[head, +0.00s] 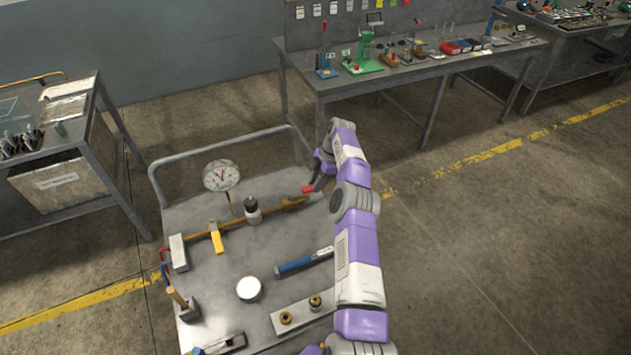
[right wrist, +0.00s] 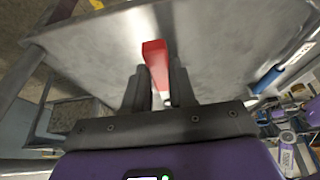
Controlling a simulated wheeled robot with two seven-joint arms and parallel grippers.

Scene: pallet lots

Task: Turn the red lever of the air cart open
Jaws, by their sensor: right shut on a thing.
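The air cart (head: 205,285) is a grey metal cart with a push handle, and a brass pipe with a round pressure gauge (head: 221,176) runs across it. The red lever (head: 308,189) shows at the right end of the pipe in the head view. In the right wrist view the red lever (right wrist: 156,62) stands between the two dark fingers. My right gripper (head: 316,182) is shut on the red lever; in the right wrist view its fingers (right wrist: 157,88) lie on either side of it. The lever's pivot is hidden in the wrist view. My left gripper is not in view.
A workbench (head: 420,70) stands behind. Floor to the right is clear.

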